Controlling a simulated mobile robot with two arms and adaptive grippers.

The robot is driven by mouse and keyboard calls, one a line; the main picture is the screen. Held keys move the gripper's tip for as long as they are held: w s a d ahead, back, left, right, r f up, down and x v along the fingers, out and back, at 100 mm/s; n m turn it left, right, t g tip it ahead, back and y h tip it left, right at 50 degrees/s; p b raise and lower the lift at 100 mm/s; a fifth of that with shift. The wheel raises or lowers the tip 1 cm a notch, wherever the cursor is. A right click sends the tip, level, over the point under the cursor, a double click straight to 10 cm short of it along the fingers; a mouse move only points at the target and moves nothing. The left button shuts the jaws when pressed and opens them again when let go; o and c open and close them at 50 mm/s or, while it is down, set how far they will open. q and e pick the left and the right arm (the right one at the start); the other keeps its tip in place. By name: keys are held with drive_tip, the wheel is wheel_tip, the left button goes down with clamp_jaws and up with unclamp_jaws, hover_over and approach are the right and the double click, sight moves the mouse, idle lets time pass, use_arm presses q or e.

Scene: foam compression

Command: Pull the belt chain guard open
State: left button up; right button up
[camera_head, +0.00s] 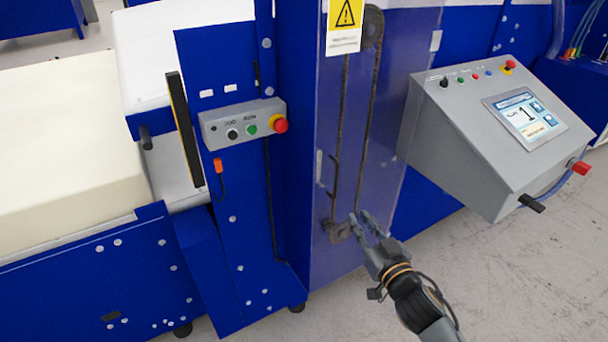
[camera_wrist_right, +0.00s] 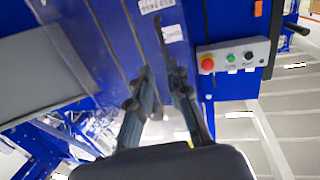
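The belt chain guard (camera_head: 385,120) is a see-through bluish panel on the blue machine, with a dark belt chain (camera_head: 371,85) running behind it. The panel looks closed. A thin dark upright bar (camera_head: 333,180), perhaps its handle, shows near its left side. My right gripper (camera_head: 359,216) is in front of the panel's lower part, just right of and below that bar. In the right wrist view its two fingers (camera_wrist_right: 165,92) stand apart with nothing seen between them, close to the panel. Whether a finger touches the panel or bar I cannot tell. My left gripper is not in view.
A grey control box (camera_head: 243,124) with a red button is left of the guard. A grey console (camera_head: 485,135) with a screen juts out on the right. A yellow warning sign (camera_head: 345,25) is on the panel's top. Concrete floor (camera_head: 530,270) lies clear at the lower right.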

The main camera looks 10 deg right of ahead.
drive_tip(key=r, duration=0.2)
drive_tip(key=p, duration=0.1)
approach(337, 181)
drive_tip(key=w, duration=0.1)
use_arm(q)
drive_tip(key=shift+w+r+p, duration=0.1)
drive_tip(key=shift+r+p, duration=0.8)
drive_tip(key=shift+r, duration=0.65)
use_arm(e)
drive_tip(key=shift+w+a+f, duration=0.1)
drive_tip(key=shift+w+a, duration=0.15)
drive_tip(key=shift+w, duration=1.3)
drive_tip(key=shift+w+a+f, duration=0.1)
drive_tip(key=shift+w+a, duration=0.1)
drive_tip(key=shift+w, duration=1.4)
drive_tip(key=shift+w+a+f, duration=0.1)
drive_tip(key=shift+w+a, duration=0.15)
drive_tip(key=shift+w, duration=1.3)
clamp_jaws()
